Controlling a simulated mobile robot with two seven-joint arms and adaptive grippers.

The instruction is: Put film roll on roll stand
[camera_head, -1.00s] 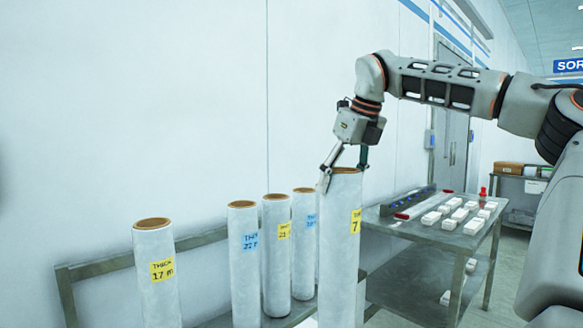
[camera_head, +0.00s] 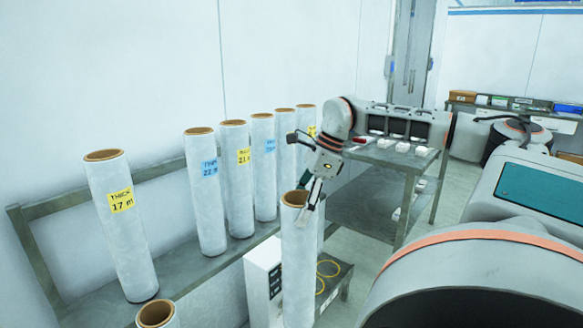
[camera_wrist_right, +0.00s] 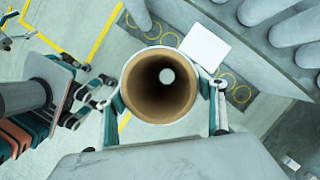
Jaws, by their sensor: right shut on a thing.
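The film roll (camera_head: 298,265) is a tall white upright cylinder with a brown hollow core. My right gripper (camera_head: 308,195) is shut on its top end. In the right wrist view the fingers press on both sides of the roll (camera_wrist_right: 160,85), and I look down its core. A low dark platform with yellow rings (camera_head: 335,268) is beside and behind the roll; it may be the roll stand. Its rings also show beyond the roll in the right wrist view (camera_wrist_right: 238,88). The roll's lower end is out of view.
Several labelled white rolls stand on a grey metal rack (camera_head: 75,325) along the wall. Another roll top (camera_head: 157,315) shows at the bottom edge. A white box (camera_head: 262,285) stands left of the held roll. A metal table (camera_head: 375,160) is behind my right arm.

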